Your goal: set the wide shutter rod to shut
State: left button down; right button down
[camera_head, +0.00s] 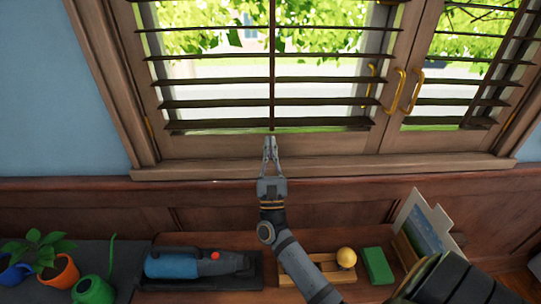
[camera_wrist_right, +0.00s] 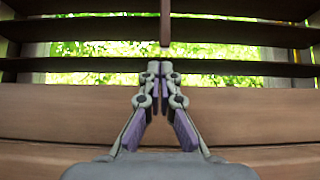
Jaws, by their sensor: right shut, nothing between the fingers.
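The wide shutter (camera_head: 210,103) is on the left side of the window, with dark slats tilted open so that daylight and leaves show between them. Its thin dark rod (camera_head: 272,60) runs vertically down the middle of the slats. The rod's lower end (camera_wrist_right: 165,25) also shows in the right wrist view, above the fingertips. My right gripper (camera_head: 271,140) is shut and empty just below the rod's lower end, in front of the bottom frame rail. It shows in the wrist view too (camera_wrist_right: 160,70). My left gripper is not in view.
A narrower shutter (camera_head: 440,80) is at right, with brass handles (camera_head: 398,91) between the two. The window sill (camera_head: 200,171) juts out below. On the shelf are potted plants (camera_head: 60,270), a blue tool (camera_head: 195,264), a wooden tray (camera_head: 320,275), a green box (camera_head: 377,265) and a picture (camera_head: 425,230).

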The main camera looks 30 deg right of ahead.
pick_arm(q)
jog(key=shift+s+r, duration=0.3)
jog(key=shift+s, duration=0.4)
pick_arm(e)
jog(key=shift+r, duration=0.6)
pick_arm(q)
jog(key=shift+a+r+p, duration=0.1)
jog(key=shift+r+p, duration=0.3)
jog(key=shift+p, duration=0.1)
pick_arm(e)
jog(key=shift+w+d+r, duration=0.1)
jog(key=shift+w+r, duration=0.1)
jog(key=shift+r, duration=0.65)
jog(key=shift+w+d+r, duration=0.15)
jog(key=shift+r, duration=0.7)
jog(key=shift+w+d+r, duration=0.1)
jog(key=shift+w+r, duration=0.1)
jog(key=shift+r, duration=0.65)
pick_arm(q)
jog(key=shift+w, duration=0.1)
